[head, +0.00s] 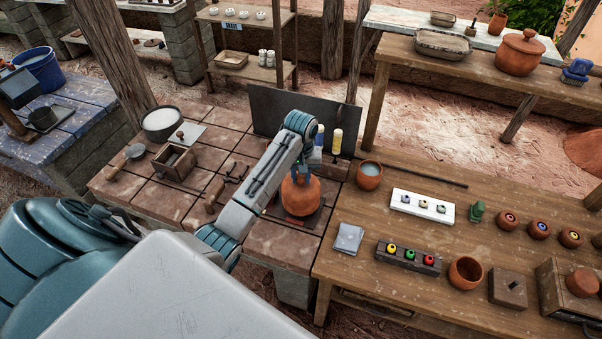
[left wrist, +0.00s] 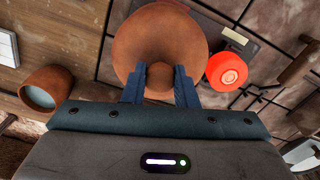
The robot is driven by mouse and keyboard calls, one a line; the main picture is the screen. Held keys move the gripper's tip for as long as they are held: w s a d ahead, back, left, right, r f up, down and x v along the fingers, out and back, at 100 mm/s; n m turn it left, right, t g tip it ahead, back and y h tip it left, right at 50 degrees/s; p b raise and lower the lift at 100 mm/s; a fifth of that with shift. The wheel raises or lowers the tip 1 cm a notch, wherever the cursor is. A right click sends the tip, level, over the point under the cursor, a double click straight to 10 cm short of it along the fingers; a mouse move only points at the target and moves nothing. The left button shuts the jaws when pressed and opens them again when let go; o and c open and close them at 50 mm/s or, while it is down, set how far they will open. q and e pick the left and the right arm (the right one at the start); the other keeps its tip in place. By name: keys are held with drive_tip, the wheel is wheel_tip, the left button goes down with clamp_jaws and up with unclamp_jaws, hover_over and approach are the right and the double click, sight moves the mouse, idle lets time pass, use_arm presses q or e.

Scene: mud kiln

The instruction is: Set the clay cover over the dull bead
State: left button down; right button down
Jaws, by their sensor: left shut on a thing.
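The clay cover (head: 301,194) is a round orange-brown dome in the head view, over a dark plate (head: 312,220) on the tiled bench. It also fills the upper middle of the left wrist view (left wrist: 150,45). My left gripper (left wrist: 160,80) is shut on the cover's knob. I cannot tell whether the cover rests on the plate or hangs just above it. A bright red, glowing round bead (left wrist: 228,71) shows beside the cover in the left wrist view. No dull bead shows near the cover; what lies beneath it is hidden. My right gripper is not in view.
A clay cup of liquid (head: 369,175) and a white block with beads (head: 422,206) stand right of the cover. A dark rack with coloured beads (head: 408,258) lies nearer. A dark upright panel (head: 285,112) stands behind. A small wooden box (head: 174,163) is left.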

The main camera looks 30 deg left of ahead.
sight(301, 183)
use_arm(q)
drive_tip(key=shift+f+b, duration=0.55)
drive_tip(key=shift+f, duration=1.35)
drive_tip(key=c, duration=1.1)
unclamp_jaws()
drive_tip(key=shift+r, duration=0.1)
drive_tip(key=shift+r, duration=0.35)
wheel_tip(301, 183, up, 5)
drive_tip(key=shift+r+b, duration=0.1)
drive_tip(key=shift+b, duration=0.75)
wheel_tip(301, 183, up, 4)
drive_tip(key=p, duration=0.2)
drive_tip(key=shift+f+p, duration=0.25)
drive_tip(key=shift+p, duration=0.1)
drive_tip(key=shift+s+r+p, duration=0.1)
drive_tip(key=shift+r+p, duration=0.6)
drive_tip(key=shift+f, duration=0.15)
